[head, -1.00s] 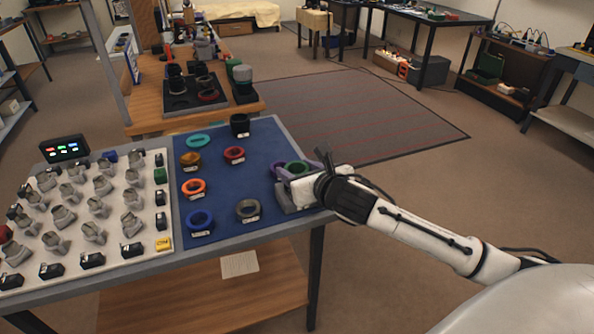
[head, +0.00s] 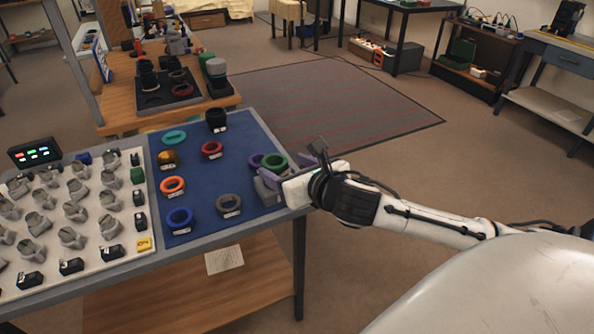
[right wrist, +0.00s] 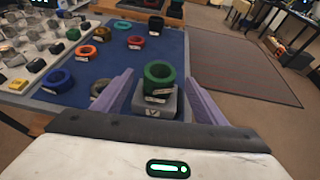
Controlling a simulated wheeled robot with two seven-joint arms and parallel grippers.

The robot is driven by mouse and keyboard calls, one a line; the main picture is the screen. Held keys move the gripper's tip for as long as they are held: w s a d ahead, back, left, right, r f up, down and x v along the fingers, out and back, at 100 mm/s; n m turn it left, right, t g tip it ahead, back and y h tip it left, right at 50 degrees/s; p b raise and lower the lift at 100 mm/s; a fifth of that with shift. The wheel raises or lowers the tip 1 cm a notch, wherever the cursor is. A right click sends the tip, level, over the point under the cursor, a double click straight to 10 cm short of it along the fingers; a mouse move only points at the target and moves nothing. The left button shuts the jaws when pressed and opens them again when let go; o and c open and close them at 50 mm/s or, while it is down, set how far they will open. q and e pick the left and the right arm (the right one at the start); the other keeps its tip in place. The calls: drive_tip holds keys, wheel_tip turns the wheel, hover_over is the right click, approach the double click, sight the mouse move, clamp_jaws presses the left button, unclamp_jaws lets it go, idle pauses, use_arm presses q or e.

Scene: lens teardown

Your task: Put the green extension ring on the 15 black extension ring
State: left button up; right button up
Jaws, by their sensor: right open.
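The green extension ring (head: 273,162) sits at the right edge of the blue mat. In the right wrist view the green ring (right wrist: 160,71) rests on a grey block (right wrist: 168,103) with a white mark. My right gripper (right wrist: 160,84) is open, its purple fingers on either side of the green ring and block with gaps. A tall black ring (head: 216,121) with a white label stands at the mat's far edge; it also shows in the right wrist view (right wrist: 155,26). Its label is too small to read. My left gripper is not in view.
Teal (head: 174,137), amber (head: 168,159), red (head: 212,149), orange (head: 173,187), blue (head: 179,220) and grey (head: 229,205) rings lie on the blue mat (head: 200,185). A white board with metal parts lies left. A wooden bench (head: 145,122) stands behind.

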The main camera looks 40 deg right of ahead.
drive_tip(key=d+v, duration=0.1)
drive_tip(key=v, duration=0.4)
drive_tip(key=s+a+f+m+g+y, duration=0.15)
drive_tip(key=s+a+f+m, duration=0.25)
drive_tip(key=f+m, duration=0.45)
drive_tip(key=s+a+f+m+g+y, duration=0.1)
drive_tip(key=s+a+f+m+g, duration=0.2)
drive_tip(key=f+m, duration=0.55)
drive_tip(key=s+a+f+m+y, duration=0.2)
drive_tip(key=s+a+f+m, duration=0.9)
drive_tip(key=f+m, duration=0.2)
drive_tip(key=shift+m, duration=1.1)
